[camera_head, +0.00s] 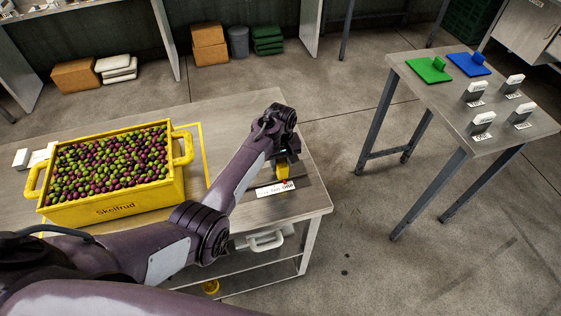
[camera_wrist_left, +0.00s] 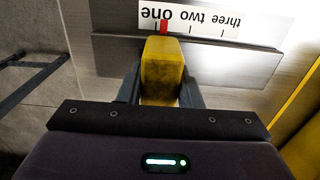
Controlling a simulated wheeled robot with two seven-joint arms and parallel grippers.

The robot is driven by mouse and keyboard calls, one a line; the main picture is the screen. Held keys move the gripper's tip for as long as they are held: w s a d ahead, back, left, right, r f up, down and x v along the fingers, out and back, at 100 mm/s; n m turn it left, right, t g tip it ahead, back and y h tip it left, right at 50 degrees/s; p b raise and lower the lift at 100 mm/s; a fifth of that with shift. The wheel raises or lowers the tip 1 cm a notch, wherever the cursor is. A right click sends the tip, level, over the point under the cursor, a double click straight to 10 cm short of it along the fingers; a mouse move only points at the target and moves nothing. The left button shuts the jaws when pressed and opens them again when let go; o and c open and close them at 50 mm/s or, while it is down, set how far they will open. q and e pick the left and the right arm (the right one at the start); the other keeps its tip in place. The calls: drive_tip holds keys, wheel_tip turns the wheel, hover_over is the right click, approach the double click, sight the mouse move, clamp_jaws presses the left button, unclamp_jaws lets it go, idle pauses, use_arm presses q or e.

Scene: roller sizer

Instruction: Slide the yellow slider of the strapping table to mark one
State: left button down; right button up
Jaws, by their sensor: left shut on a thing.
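The yellow slider (camera_head: 283,172) sits in a grey rail near the right end of the strapping table (camera_head: 316,196). My left gripper (camera_head: 284,163) comes down on the slider and is shut on it. In the left wrist view the slider (camera_wrist_left: 162,70) stands between the two fingers. A red pointer (camera_wrist_left: 164,27) at the slider's end lies by the word "one" on the white scale (camera_wrist_left: 215,18), which reads upside down there. The words "two" and "three" are farther right. In the head view the scale (camera_head: 275,188) lies in front of the slider. My right gripper is not in view.
A yellow crate (camera_head: 120,208) of olives stands on the table's left, inside a yellow outline. A separate table (camera_head: 460,110) at the right holds a green plate (camera_head: 428,71), a blue plate (camera_head: 468,65) and several small holders. Floor lies clear between the tables.

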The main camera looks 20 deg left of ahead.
sight(283, 159)
use_arm(q)
drive_tip(key=c, duration=1.3)
unclamp_jaws()
drive_tip(key=shift+w+d, duration=0.3)
drive_tip(key=shift+d, duration=0.1)
drive_tip(key=shift+o, duration=1.4)
drive_tip(key=shift+w+d, duration=0.1)
drive_tip(key=shift+d, duration=0.05)
drive_tip(key=shift+a+r, duration=0.2)
drive_tip(key=shift+a, duration=0.1)
drive_tip(key=shift+d+r, duration=0.1)
drive_tip(key=shift+r, duration=0.3)
wheel_tip(283, 159, up, 6)
drive_tip(key=shift+r+b, duration=0.1)
drive_tip(key=shift+b, duration=0.5)
drive_tip(key=shift+r, duration=0.25)
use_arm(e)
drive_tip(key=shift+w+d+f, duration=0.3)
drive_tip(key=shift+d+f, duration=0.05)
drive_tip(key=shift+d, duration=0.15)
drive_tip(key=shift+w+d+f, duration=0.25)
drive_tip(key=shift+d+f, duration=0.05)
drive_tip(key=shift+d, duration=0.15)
